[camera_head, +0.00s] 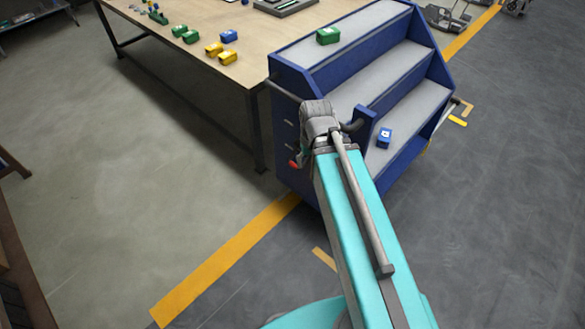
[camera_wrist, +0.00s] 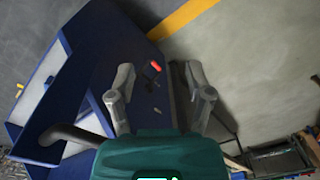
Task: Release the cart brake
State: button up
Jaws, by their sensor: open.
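The blue cart (camera_head: 290,130) has stepped grey shelves and stands beside the table; its blue side panel also shows in the wrist view (camera_wrist: 95,50). The brake lever, with a red tip (camera_head: 293,164), sticks out low at the cart's near left side. In the wrist view the red-tipped brake lever (camera_wrist: 154,67) lies between my fingers, further off, on a dark mount. My gripper (camera_wrist: 160,78) is open, one finger on each side of the lever in the picture. I cannot tell whether either finger touches it. My arm hides part of the cart's end in the head view.
A grey push bar (camera_head: 283,92) runs along the cart's end. A green bin (camera_head: 328,36) and a blue bin (camera_head: 384,138) sit on the cart's shelves. The wooden table (camera_head: 190,70) stands left, with several small bins. Yellow floor tape (camera_head: 230,255) crosses open floor.

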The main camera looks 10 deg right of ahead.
jog(key=w+a+f+t+y+b, duration=0.15)
jog(key=w+f+y+b, duration=0.25)
jog(key=f+b, duration=0.95)
jog(key=m+t+y+b, duration=0.2)
jog(key=t+y+b, duration=0.75)
jog(key=b, duration=3.25)
send_near(294, 164)
jog(key=s+t+h, duration=0.1)
jog(key=s, duration=0.1)
jog(key=s+f+t+h, duration=0.1)
jog(key=s+t+h, duration=0.1)
jog(key=s, duration=0.1)
jog(key=shift+d+h, duration=0.25)
jog(key=shift+a, duration=0.1)
jog(key=shift+x, duration=6.85)
jog(key=shift+r, duration=0.1)
